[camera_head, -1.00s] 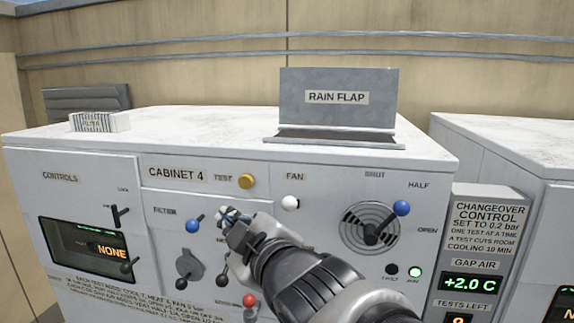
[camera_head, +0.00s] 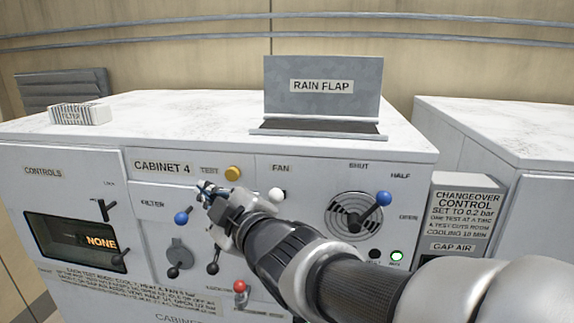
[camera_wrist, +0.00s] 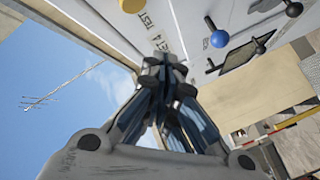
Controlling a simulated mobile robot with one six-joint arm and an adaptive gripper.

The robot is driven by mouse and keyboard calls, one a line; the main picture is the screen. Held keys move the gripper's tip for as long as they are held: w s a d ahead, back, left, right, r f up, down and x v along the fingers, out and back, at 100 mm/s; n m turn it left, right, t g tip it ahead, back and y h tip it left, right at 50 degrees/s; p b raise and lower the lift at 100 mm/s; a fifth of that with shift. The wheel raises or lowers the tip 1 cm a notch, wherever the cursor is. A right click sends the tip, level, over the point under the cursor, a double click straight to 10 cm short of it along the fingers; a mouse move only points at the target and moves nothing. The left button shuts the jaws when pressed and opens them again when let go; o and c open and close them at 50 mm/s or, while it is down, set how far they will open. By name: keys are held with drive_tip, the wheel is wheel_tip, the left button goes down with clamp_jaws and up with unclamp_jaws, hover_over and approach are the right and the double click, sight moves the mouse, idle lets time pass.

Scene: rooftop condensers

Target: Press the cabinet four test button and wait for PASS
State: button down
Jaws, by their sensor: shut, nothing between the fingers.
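Cabinet four (camera_head: 160,167) is a white unit with a "CABINET 4" label on its front. Its yellow round test button (camera_head: 232,173) sits right of the word TEST, near the top edge. My gripper (camera_head: 206,192) is shut and empty, just below and left of the button in the head view. I see no contact with it. In the wrist view the button (camera_wrist: 132,5) is cut by the top edge, beyond the shut fingers (camera_wrist: 160,75). The display (camera_head: 75,243) reads NONE. A green lamp (camera_head: 397,256) is lit beside a dark one.
A blue filter knob (camera_head: 181,218) and a white fan knob (camera_head: 277,195) flank the gripper. A red-topped lever (camera_head: 240,287) is below, a blue vent handle (camera_head: 383,199) at right. A rain flap (camera_head: 322,87) stands raised on top, near a filter block (camera_head: 80,114).

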sight(224, 181)
drive_tip(key=shift+w+d+p, duration=0.2)
drive_tip(key=shift+w+p, duration=0.7)
drive_tip(key=shift+w, duration=1.9)
drive_tip(key=shift+w, duration=0.45)
drive_tip(key=shift+w+d, duration=0.1)
drive_tip(key=shift+w, duration=0.5)
drive_tip(key=shift+s, duration=0.1)
drive_tip(key=shift+s+b, duration=0.75)
drive_tip(key=shift+s, duration=0.25)
